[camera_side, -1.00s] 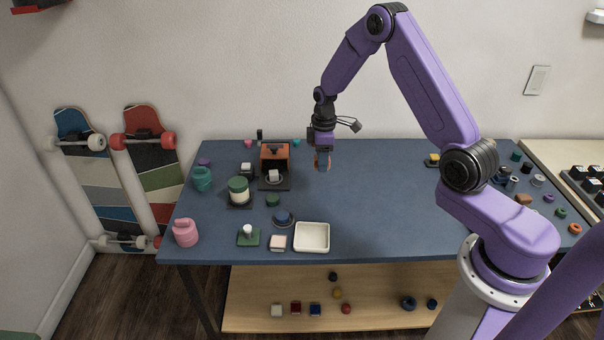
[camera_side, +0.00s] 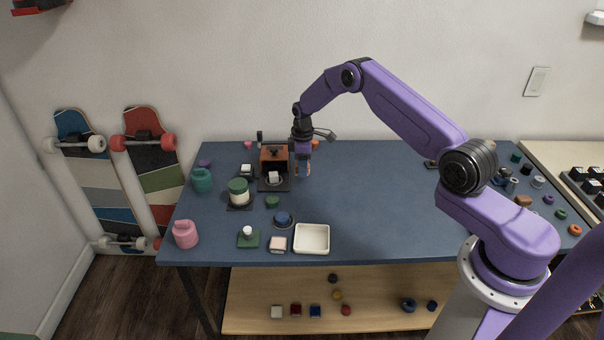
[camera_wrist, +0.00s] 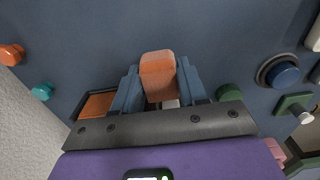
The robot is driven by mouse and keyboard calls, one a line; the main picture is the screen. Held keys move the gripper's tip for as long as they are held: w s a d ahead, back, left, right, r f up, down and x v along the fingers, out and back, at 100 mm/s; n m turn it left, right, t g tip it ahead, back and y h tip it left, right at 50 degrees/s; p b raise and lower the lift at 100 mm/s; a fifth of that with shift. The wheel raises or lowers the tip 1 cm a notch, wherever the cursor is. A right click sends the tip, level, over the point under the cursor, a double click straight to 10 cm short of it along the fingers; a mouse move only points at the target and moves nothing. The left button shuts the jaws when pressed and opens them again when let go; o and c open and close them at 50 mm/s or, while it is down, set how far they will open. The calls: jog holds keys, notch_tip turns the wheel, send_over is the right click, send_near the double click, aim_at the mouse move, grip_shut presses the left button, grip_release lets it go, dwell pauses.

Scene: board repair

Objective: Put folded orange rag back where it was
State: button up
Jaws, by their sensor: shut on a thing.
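The folded orange rag (camera_wrist: 158,72) is between the blue fingers of my gripper (camera_wrist: 160,82) in the wrist view. My gripper is shut on it. In the side view my gripper (camera_side: 303,170) hangs over the back middle of the blue table (camera_side: 370,200), just right of the orange and black device (camera_side: 274,158). I cannot tell for sure whether the rag touches the table.
A white tray (camera_side: 312,239) stands at the front. A green-lidded jar (camera_side: 239,191), a blue round knob (camera_side: 283,218) and several small parts are on the left. A small orange thing (camera_wrist: 10,53) and a teal one (camera_wrist: 42,92) lie near the wall. The table's middle right is clear.

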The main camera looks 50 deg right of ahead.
jog(key=shift+w+f, duration=0.15)
jog(key=shift+f, duration=1.6)
jog(key=shift+f, duration=0.15)
jog(key=o, duration=0.9)
jog(key=shift+o, duration=0.2)
